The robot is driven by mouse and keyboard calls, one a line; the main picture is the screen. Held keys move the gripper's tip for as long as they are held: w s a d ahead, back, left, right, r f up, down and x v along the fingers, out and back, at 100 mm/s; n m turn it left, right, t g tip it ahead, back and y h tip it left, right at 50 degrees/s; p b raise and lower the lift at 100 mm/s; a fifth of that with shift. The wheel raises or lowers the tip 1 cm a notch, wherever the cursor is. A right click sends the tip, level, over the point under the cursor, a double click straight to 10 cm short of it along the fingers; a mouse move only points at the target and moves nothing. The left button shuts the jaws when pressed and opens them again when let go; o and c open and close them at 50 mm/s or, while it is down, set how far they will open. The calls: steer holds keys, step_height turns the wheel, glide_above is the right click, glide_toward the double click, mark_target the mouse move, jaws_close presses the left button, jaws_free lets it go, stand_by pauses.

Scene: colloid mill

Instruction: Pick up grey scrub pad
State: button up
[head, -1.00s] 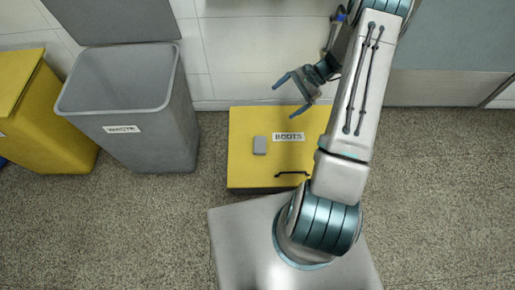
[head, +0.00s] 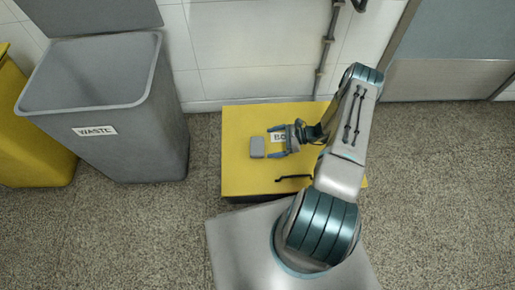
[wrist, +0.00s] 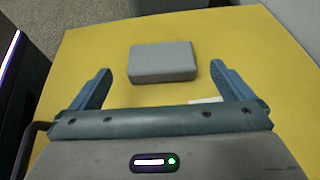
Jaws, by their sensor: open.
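The grey scrub pad (head: 257,147) is a small grey block lying flat on the yellow lid of the boots box (head: 240,178). In the wrist view the pad (wrist: 162,62) lies ahead of my gripper (wrist: 159,78), roughly centred between the finger lines and just beyond the tips. My gripper (head: 273,143) is open and empty, low over the lid and to the right of the pad. It appears apart from the pad. The boots label is partly covered by my gripper.
A grey waste bin (head: 150,140) with its lid up stands left of the box, and a yellow bin (head: 30,160) is further left. A black handle (head: 293,178) sits near the box's front edge. A tiled wall is behind; speckled floor is clear to the right.

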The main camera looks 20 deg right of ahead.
mark_target(256, 145)
steer(key=b+x, duration=0.3)
steer(key=x, duration=0.6)
steer(key=shift+a+f, duration=0.1)
steer(key=shift+f, duration=0.05)
steer(key=c, duration=0.8)
